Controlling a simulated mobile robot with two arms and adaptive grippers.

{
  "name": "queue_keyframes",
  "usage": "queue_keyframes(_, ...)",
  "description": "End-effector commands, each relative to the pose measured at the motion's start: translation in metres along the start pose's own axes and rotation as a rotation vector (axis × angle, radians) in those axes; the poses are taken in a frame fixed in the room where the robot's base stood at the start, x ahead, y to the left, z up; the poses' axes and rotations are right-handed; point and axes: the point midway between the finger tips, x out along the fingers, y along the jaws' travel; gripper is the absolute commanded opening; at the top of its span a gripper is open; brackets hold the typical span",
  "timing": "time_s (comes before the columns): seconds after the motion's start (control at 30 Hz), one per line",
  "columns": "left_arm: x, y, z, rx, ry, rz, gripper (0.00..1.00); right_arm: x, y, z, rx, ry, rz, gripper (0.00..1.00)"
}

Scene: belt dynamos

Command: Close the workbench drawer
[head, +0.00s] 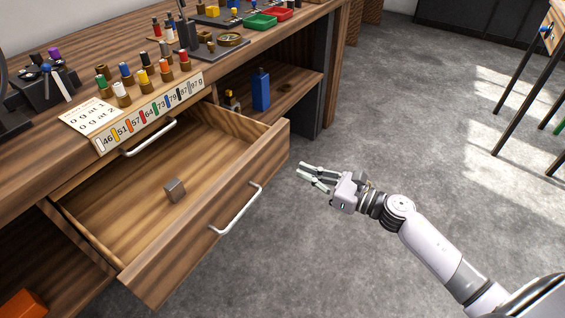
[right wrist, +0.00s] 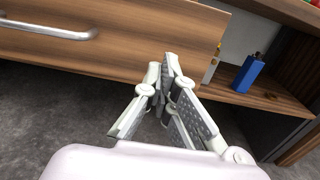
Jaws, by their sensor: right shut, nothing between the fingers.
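The workbench drawer (head: 250,199) is pulled far out of the wooden workbench (head: 195,62). The drawer front has a silver bar handle (head: 236,209). My right gripper (head: 305,175) is to the right of the drawer front, apart from the handle, shut and empty. In the right wrist view its fingertips (right wrist: 168,62) meet in front of the drawer front (right wrist: 125,40), with the handle (right wrist: 45,28) at the upper left. My left gripper is not in view.
A second silver handle (head: 150,138) sits at the bench edge behind the open drawer. A blue bottle (head: 261,90) stands on the open shelf (head: 290,88).

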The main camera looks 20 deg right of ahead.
Motion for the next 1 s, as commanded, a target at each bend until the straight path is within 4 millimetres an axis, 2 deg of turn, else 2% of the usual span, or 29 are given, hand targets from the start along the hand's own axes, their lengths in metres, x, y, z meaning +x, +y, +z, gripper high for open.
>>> queue_keyframes(0.03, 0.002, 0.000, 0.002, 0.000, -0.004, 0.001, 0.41, 0.013, 0.000, 0.003, -0.002, -0.004, 0.002, 0.00)
queue_keyframes(0.2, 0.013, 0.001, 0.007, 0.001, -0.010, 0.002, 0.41, 0.045, 0.000, 0.002, 0.003, -0.003, 0.000, 0.00)
queue_keyframes(0.4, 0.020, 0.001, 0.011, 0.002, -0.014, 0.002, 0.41, 0.067, 0.000, 0.001, 0.003, -0.002, 0.000, 0.00)
queue_keyframes(1.0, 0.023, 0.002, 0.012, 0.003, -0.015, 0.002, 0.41, 0.076, 0.000, 0.000, 0.003, -0.001, -0.001, 0.00)
